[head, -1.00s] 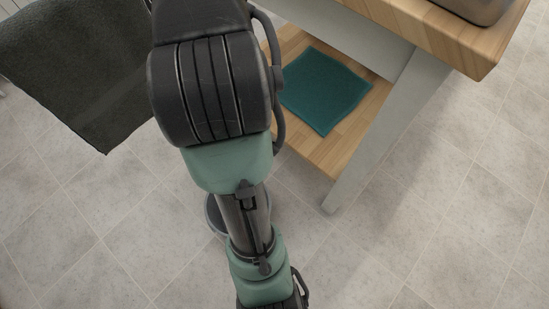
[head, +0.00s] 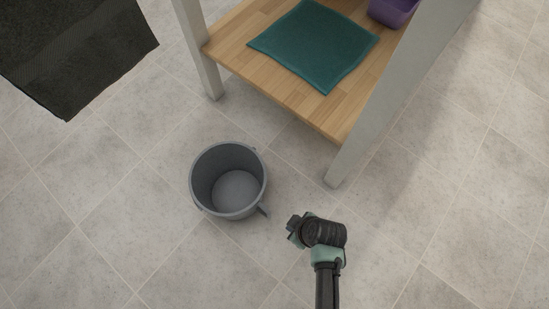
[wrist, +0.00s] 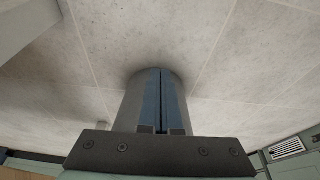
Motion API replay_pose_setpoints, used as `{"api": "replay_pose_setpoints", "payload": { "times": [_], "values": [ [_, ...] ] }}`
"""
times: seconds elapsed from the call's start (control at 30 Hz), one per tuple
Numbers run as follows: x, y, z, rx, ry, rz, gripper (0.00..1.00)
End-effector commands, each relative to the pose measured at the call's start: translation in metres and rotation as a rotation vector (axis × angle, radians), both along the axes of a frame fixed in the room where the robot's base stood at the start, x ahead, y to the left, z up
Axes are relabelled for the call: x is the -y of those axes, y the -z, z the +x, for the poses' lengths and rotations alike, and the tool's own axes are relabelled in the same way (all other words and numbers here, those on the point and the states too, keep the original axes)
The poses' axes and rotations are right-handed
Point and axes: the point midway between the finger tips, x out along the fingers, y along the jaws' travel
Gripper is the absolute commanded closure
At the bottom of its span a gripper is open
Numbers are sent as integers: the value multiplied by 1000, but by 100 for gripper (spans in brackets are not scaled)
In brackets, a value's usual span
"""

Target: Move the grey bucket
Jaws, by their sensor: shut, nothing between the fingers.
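The grey bucket (head: 230,161) stands upright on the tiled floor, left of centre in the head view. It is open at the top and looks empty, with a small handle part sticking out at its lower right. My arm's end is to the right of the bucket and apart from it, with floor showing between them. In the wrist view my gripper (wrist: 161,74) has its two fingers together, pointing at bare floor, with nothing between them. The bucket cannot be made out in the wrist view.
A table with grey legs and a low wooden shelf (head: 240,50) stands behind the bucket. A teal towel (head: 315,46) and a purple container (head: 393,12) are on the shelf. A dark towel (head: 72,50) hangs at upper left. The floor in front is clear.

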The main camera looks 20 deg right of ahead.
Motion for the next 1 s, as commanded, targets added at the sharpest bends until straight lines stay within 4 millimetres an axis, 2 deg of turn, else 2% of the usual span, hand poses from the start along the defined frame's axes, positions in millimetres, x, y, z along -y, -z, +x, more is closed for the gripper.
{"api": "replay_pose_setpoints", "payload": {
  "times": [0.03,0.13,0.7,0.8,1.0],
  "values": [
    [1,6,-7,-11,-7,2,100],
    [0,17,-9,-16,-12,2,100],
    [-18,110,15,-11,-11,1,100],
    [-29,105,30,-9,-14,0,100],
    [-40,103,43,-11,-11,0,100]
  ]
}}
